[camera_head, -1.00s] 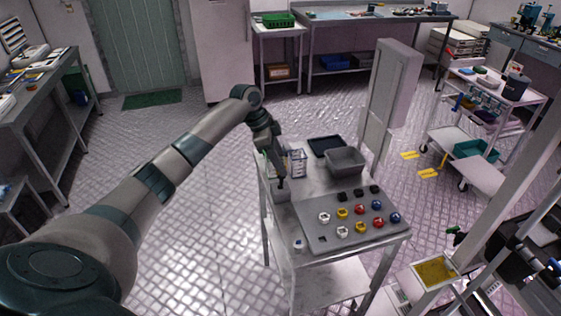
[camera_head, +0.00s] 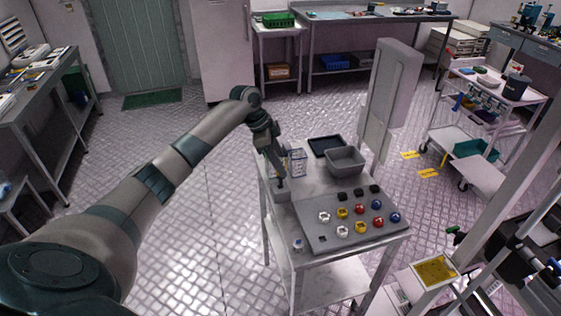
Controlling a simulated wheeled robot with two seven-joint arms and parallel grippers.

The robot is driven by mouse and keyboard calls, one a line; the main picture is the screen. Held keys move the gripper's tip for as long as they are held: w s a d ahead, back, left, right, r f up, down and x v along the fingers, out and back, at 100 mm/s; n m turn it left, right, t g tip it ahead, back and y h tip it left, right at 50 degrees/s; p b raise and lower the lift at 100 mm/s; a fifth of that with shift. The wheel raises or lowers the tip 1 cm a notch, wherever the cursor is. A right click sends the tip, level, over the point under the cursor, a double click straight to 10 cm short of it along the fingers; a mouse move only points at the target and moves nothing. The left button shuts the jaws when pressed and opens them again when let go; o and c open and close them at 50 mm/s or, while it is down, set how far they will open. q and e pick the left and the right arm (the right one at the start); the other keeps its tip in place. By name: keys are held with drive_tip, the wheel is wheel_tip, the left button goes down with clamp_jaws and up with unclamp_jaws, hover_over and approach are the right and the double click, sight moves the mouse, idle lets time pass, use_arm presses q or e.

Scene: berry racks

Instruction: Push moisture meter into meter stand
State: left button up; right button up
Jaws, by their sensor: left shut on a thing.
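My left gripper (camera_head: 279,179) is above the left edge of the metal cart, pointing down. It is shut on a small dark thing, likely the moisture meter (camera_head: 281,185), which is mostly hidden by the fingers. A grey block, likely the meter stand (camera_head: 281,195), sits on the cart's left edge directly below. The meter's lower end is at the top of this block; I cannot tell how deep it sits. My right gripper is not clearly in view.
The cart holds a grey panel (camera_head: 313,239) with several coloured knobs, a grey bin (camera_head: 345,160), a dark tray (camera_head: 324,146) and a clear rack (camera_head: 298,161) close beside my left gripper. A tall white panel (camera_head: 391,95) stands behind the cart's right side.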

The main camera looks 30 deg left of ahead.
use_arm(q)
drive_tip(key=shift+f+p, duration=0.15)
drive_tip(key=shift+p, duration=0.15)
idle(0.8)
drive_tip(key=shift+f, duration=0.4)
idle(0.8)
drive_tip(key=shift+f+b, duration=0.55)
drive_tip(key=shift+f, duration=1.2)
drive_tip(key=o, duration=1.6)
drive_tip(key=shift+r+p, duration=2.75)
drive_tip(key=shift+r, duration=0.25)
drive_tip(key=shift+s+f, duration=0.1)
drive_tip(key=shift+s, duration=0.05)
